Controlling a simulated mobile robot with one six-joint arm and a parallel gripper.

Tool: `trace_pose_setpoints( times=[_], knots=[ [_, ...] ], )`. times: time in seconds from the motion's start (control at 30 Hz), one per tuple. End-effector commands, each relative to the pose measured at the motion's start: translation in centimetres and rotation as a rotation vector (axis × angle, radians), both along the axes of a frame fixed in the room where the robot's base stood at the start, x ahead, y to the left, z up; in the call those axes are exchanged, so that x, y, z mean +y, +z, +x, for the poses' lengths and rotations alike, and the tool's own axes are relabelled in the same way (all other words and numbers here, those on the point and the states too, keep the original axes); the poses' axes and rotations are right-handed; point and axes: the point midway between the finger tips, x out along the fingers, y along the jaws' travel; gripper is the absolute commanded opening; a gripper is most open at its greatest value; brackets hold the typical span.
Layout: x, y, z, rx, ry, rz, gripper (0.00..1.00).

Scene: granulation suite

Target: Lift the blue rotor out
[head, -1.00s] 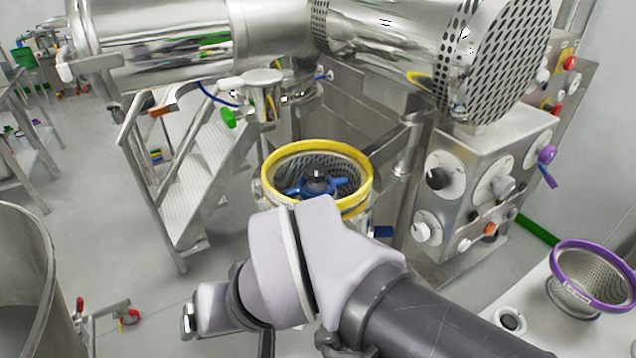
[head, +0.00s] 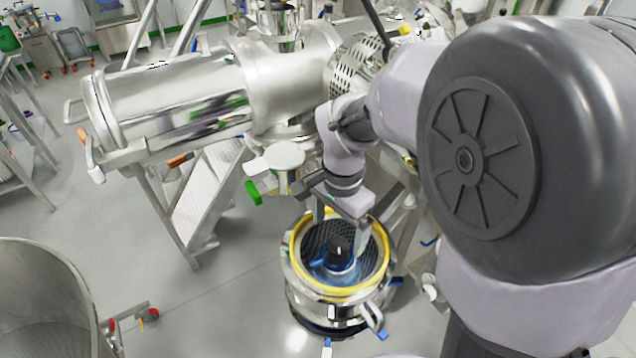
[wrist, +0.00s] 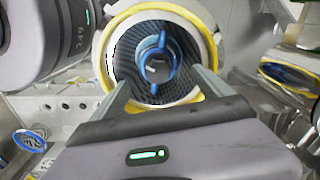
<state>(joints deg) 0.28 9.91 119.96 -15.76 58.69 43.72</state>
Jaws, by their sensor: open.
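The blue rotor (head: 338,269) sits inside a perforated metal screen basket with a yellow rim (head: 298,243). A dark hub (head: 340,246) stands at the rotor's centre. In the wrist view the rotor (wrist: 171,60) shows as a blue ring with two arms, inside the yellow-rimmed basket (wrist: 101,68). My gripper (head: 340,232) is open above the basket, pointing down, with its fingers apart and nothing between them. In the wrist view my gripper (wrist: 163,80) has one finger on each side of the rotor's lower part. I cannot tell how far above the rotor the fingertips are.
A large steel vessel (head: 185,100) lies behind and above the basket, with a white-capped fitting (head: 286,155) close to my wrist. A clamp handle (head: 372,318) juts from the housing. A round steel bin (head: 45,300) stands at lower left. Open floor lies between.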

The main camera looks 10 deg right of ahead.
Motion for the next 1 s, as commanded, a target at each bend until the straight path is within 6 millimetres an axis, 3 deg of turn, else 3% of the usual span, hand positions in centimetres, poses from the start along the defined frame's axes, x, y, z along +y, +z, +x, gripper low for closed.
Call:
trace_pose_setpoints(
  times=[0.4,0.67,0.77,1.0],
  knots=[
    [0.2,-6.9,-0.6,0.001,0.002,0.0,0.89],
    [0.2,-7.5,-0.5,-0.002,0.001,0.001,0.89],
    [0.2,-7.5,-0.5,-0.002,0.002,0.001,0.74],
    [0.2,-7.5,-0.5,-0.002,0.002,0.001,0.26]
  ],
)
